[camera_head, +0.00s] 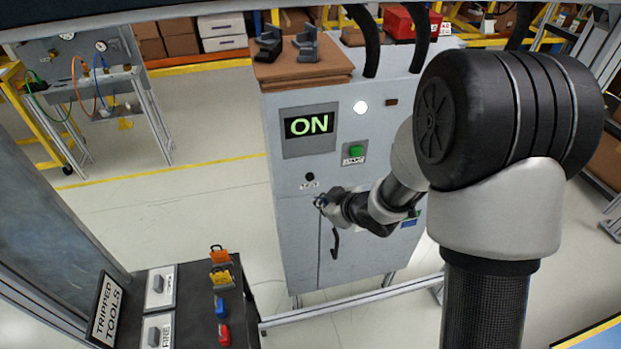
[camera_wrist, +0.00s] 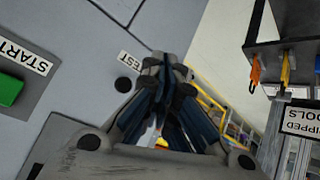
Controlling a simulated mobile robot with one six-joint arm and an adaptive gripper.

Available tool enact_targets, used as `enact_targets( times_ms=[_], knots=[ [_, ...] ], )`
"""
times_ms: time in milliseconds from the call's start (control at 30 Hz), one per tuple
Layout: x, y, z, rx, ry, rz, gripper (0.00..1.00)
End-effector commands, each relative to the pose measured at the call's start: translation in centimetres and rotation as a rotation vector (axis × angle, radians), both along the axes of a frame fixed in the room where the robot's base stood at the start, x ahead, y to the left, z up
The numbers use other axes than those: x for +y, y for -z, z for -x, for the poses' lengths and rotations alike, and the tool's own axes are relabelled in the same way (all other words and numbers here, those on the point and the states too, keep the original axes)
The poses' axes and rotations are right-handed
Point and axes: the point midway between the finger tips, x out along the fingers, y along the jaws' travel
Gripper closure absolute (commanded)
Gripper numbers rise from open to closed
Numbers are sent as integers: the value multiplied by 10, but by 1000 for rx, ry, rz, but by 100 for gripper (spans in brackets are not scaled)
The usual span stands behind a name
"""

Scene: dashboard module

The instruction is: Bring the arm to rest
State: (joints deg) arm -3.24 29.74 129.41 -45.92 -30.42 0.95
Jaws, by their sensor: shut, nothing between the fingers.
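My arm (camera_head: 500,205) reaches from the right of the head view toward the front of a grey cabinet (camera_head: 290,235). My gripper (camera_head: 322,203) is near the cabinet front, just below a small black round test point (camera_head: 309,177) with a label. In the wrist view my gripper (camera_wrist: 170,68) has its fingertips together, with nothing between them. The black round point (camera_wrist: 122,84) and its TEST label (camera_wrist: 130,61) lie beside the fingers. I cannot tell whether the fingertips touch the cabinet.
The cabinet display (camera_head: 309,126) reads ON, and a white lamp (camera_head: 361,107) is lit. A green button (camera_head: 355,151) sits below the lamp. A dark bench (camera_head: 195,308) with several coloured tools and a TRIPPED TOOLS sign (camera_head: 106,309) is at lower left. Open floor (camera_head: 190,205) lies left of the cabinet.

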Motion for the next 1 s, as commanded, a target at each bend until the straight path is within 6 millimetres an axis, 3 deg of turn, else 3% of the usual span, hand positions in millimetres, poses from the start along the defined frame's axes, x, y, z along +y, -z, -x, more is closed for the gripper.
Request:
enact_targets(
  times_ms=[233, 333, 467, 567, 667, 800, 1000],
  knots=[
    [-1, -1, 0, 0, 3, 2, 100],
    [-10, -13, -2, -6, 35, 20, 100],
    [-42, -49, 2, -4, 157, 76, 100],
    [-75, -86, 19, 14, 294, 118, 100],
    [-104, -118, 48, 52, 432, 135, 100],
    [-132, -152, 105, 129, 604, 121, 100],
    [-142, -177, 201, 277, 776, 39, 100]
  ],
)
